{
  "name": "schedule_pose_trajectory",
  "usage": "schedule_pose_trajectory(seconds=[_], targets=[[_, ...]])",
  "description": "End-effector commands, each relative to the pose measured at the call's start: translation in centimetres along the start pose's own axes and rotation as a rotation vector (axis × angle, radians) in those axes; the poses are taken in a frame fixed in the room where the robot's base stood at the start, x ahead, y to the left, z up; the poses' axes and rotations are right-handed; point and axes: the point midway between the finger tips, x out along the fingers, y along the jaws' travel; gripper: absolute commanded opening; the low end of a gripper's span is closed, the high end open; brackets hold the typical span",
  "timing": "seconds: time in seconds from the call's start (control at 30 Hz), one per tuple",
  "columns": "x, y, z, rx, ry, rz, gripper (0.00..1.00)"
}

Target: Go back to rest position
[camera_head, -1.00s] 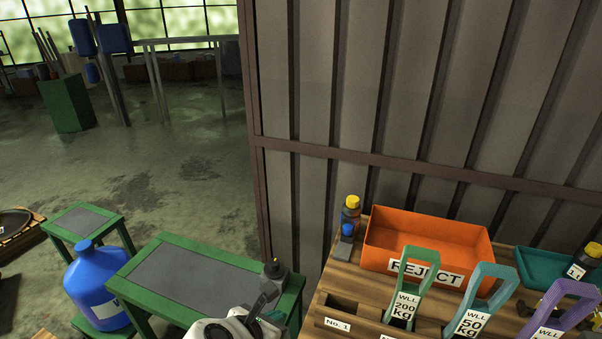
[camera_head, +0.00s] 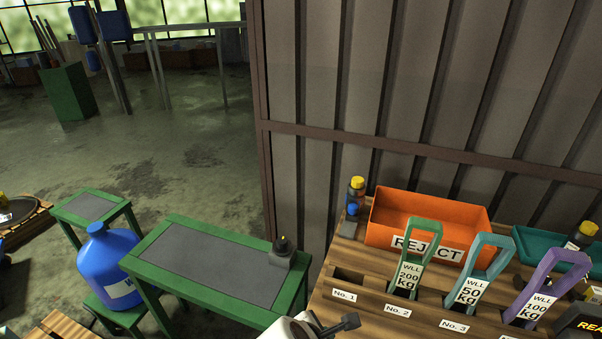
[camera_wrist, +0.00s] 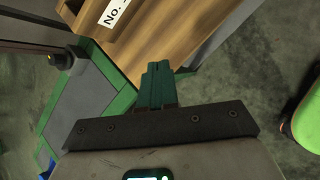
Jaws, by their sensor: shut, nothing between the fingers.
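My gripper (camera_wrist: 157,68) shows in the wrist view with its two dark green fingers together and nothing between them. The fingers overlap the edge of the wooden bench in that view; I cannot tell the gap between them. In the head view only a part of my arm shows at the bottom edge, in front of the wooden bench (camera_head: 365,318). The bench carries three upright handles, green (camera_head: 424,240), teal (camera_head: 490,257) and purple (camera_head: 560,263), in slots No. 2, No. 3 and one further right. Slot No. 1 (camera_head: 350,276) is empty.
A green-framed table (camera_head: 195,255) with a small dark device (camera_head: 282,252) stands left of the bench. A blue jug (camera_head: 108,266) is beyond its left end. An orange REJECT bin (camera_head: 432,206) sits at the bench's back, against the metal wall (camera_head: 420,90). Open floor lies behind the tables.

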Motion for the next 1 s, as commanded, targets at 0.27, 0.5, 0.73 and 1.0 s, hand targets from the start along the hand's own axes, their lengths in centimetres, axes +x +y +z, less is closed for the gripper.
schedule_pose_trajectory(seconds=[0.27, 0.5, 0.73, 1.0], targets=[[4.4, -12.7, 3.1, 0.646, 0.121, -0.197, 0.00], [3.9, -26.5, 4.8, 1.435, 0.153, -0.453, 0.00], [0.8, -33.9, 4.9, 1.950, 0.111, -0.629, 0.00], [-0.3, -35.5, 4.8, 2.091, 0.091, -0.677, 0.00]])
